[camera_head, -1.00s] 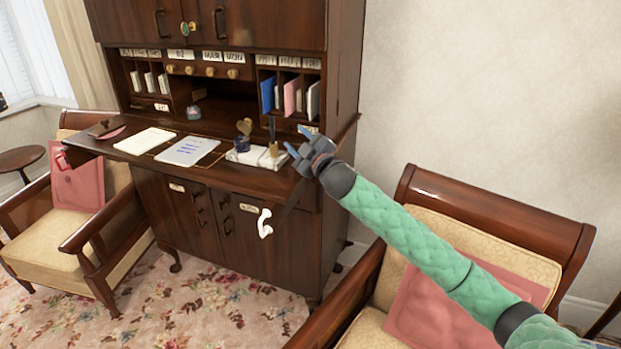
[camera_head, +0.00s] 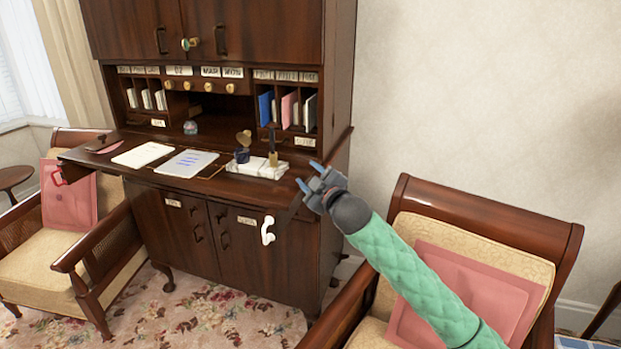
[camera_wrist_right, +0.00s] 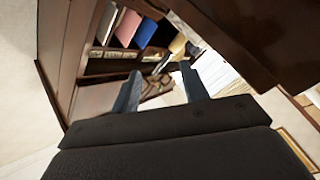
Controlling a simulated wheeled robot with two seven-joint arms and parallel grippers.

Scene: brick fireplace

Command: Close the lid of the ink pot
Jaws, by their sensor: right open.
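The ink pot (camera_head: 242,156) is a small dark blue pot on the desk's writing surface (camera_head: 215,182). Its gold, heart-shaped lid (camera_head: 244,138) stands raised above the pot. A pen holder with a gold base (camera_head: 273,158) stands right of it, by a white book or box (camera_head: 257,170). My right gripper (camera_head: 306,174) is open and empty, at the right front edge of the desk and apart from the pot. In the right wrist view its two fingers (camera_wrist_right: 160,90) are spread, with the gold holder (camera_wrist_right: 178,44) beyond them. I cannot make out the pot there. My left gripper is not in view.
Papers (camera_head: 186,163) and a notebook (camera_head: 142,154) lie left of the pot. A glass jar (camera_head: 190,127) stands behind them. Pigeonholes with coloured books (camera_head: 288,108) rise behind the pot. An armchair (camera_head: 480,235) stands right of the desk.

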